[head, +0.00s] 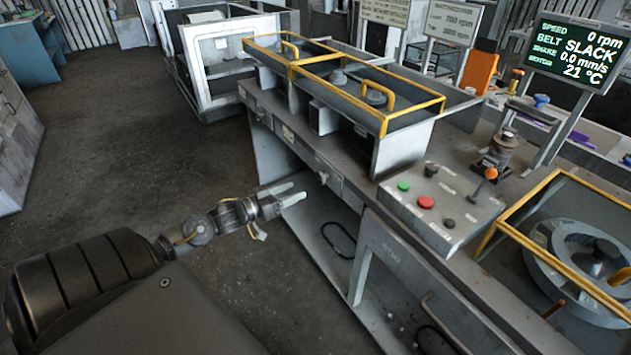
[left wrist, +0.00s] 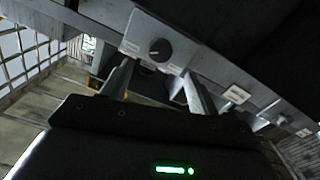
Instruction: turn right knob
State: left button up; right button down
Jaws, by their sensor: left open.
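A small dark round knob (head: 323,178) sits on a light plate on the bench's front face, right of another small dark knob (head: 260,117). My left gripper (head: 292,197) is just left of and below the right knob in the head view, its fingers pointing toward the bench. In the left wrist view, a dark knob with a pale pointer mark (left wrist: 160,50) lies beyond the tips of my left gripper (left wrist: 156,84). The fingers are spread with nothing between them, and I see no contact with the knob. My right gripper is out of view.
The bench (head: 370,185) carries yellow-framed guards (head: 385,125) and a control box (head: 440,210) with green and red buttons. A screen (head: 575,50) reads 0 rpm and SLACK. Below is a lower shelf (head: 335,250). The floor (head: 130,130) at left is clear.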

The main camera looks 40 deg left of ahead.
aim_at(318, 180)
pick_arm(q)
jog(key=x, duration=0.9)
jog(key=shift+f, duration=0.1)
jog(key=shift+s, duration=0.1)
jog(key=c, duration=1)
